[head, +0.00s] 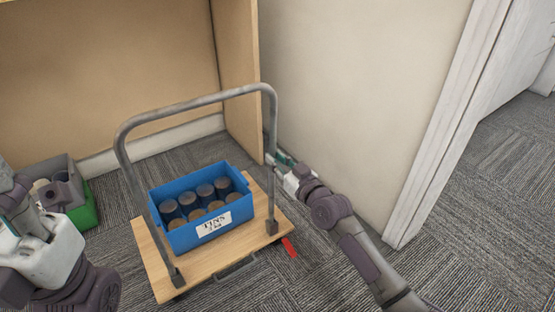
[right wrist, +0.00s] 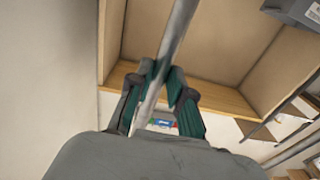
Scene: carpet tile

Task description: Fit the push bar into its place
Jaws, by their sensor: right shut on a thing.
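The push bar (head: 200,101) is a grey U-shaped tube standing over the wooden deck (head: 218,262) of a trolley. Its left foot is at the deck's front left corner and its right foot at the right side; I cannot tell whether they sit fully in their sockets. My right gripper (head: 276,162) is shut on the bar's right leg. In the right wrist view the bar (right wrist: 178,32) runs between the fingers (right wrist: 165,88). My left gripper (head: 14,205) is at the left edge, partly cut off and away from the bar; its fingers are unclear.
A blue crate (head: 213,233) of dark cylinders with a label stands on the deck behind the bar. A red pedal (head: 289,247) sticks out at the deck's right. A grey and green box (head: 83,207) is at left. A wooden shelf unit (head: 110,65) and white wall (head: 360,90) are close behind.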

